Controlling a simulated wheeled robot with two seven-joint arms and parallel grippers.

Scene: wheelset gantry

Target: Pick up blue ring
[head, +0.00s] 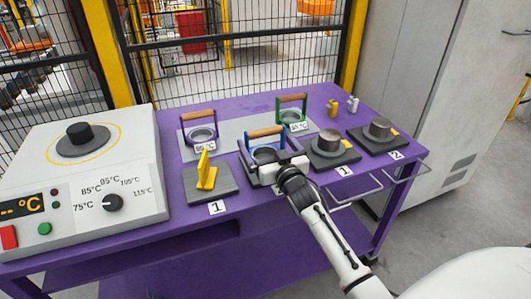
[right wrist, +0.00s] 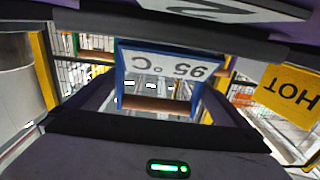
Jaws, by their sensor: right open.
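The blue ring (head: 265,152) has a blue upright frame with a wooden handle and sits in the middle of the purple table (head: 255,221). In the right wrist view its blue frame (right wrist: 120,75) appears upside down, with a 95 °C label and the wooden handle. My right gripper (head: 269,160) is open around the blue ring, one finger on each side. Whether the fingers touch it cannot be told. The gripper hides the ring's lower front. My left gripper is not in view.
A purple ring (head: 200,134) and a green ring (head: 291,112) stand behind on a grey plate. A yellow piece on a dark pad (head: 210,188) is at the left. Metal cylinders (head: 329,141) on dark pads are at the right. A heater box (head: 75,185) fills the left end.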

